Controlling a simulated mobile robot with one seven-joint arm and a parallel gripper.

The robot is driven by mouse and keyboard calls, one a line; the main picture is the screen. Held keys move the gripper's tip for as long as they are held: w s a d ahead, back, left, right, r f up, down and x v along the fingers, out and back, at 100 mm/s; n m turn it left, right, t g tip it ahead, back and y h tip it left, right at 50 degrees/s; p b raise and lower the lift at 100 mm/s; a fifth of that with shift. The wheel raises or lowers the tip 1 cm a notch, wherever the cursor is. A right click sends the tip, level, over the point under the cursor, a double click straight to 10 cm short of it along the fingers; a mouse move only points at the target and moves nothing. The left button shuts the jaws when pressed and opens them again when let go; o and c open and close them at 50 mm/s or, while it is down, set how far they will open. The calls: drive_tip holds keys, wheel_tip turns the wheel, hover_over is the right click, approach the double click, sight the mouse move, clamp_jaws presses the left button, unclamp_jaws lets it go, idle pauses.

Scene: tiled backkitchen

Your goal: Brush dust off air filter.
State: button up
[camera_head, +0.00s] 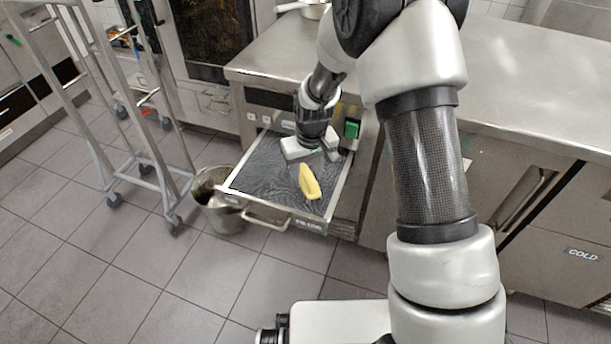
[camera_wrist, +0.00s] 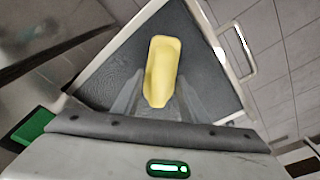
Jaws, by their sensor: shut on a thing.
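The air filter (camera_head: 254,168) is a dark mesh panel in a pale metal frame, in a pulled-out drawer under the counter. In the wrist view its mesh (camera_wrist: 215,75) spreads around and beyond my fingers. A yellow object (camera_head: 310,182), likely the brush, is over the filter. My gripper (camera_head: 306,160) is above the drawer, shut on the yellow brush. In the wrist view the brush (camera_wrist: 162,65) extends out from between the fingertips of my gripper (camera_wrist: 156,102). Bristles and any contact with the mesh are hidden. Small pale specks show on the mesh.
The drawer's front handle (camera_head: 265,218) sticks out over the floor. A metal bucket (camera_head: 222,205) stands on the floor left of the drawer. A wheeled rack (camera_head: 150,130) stands farther left. The steel counter (camera_head: 530,80) is above and right. The floor in front is clear.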

drive_tip(key=shift+a+r+p, duration=0.15)
drive_tip(key=shift+r+p, duration=1.65)
drive_tip(key=shift+r, duration=1.55)
